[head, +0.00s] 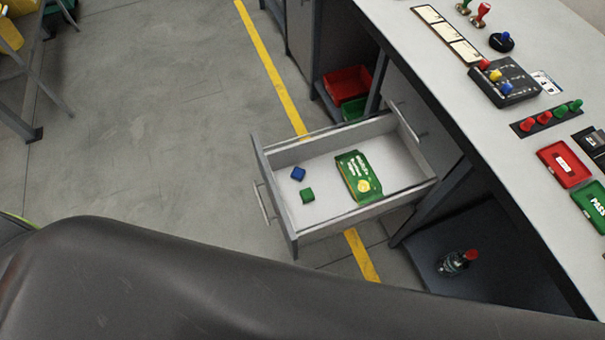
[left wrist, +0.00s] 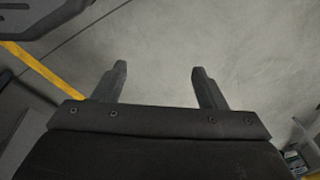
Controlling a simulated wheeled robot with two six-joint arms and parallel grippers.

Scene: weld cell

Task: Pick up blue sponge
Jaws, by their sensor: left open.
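A small blue block, likely the blue sponge (head: 298,174), lies in the open drawer (head: 275,156), near its front left side. A small green block (head: 307,195) lies just below it in the head view, a little apart. My left gripper (left wrist: 158,82) is open and empty over the bare floor in the left wrist view. The left wrist view does not show the blue sponge; part of the drawer may be at its lower right edge. My right gripper is not in view.
A green packet (head: 358,176) lies in the drawer right of the blocks. The workbench (head: 450,85) above holds stamps, trays and a control box. Red (head: 346,84) and green bins sit on a shelf beneath. Floor left of the drawer is clear.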

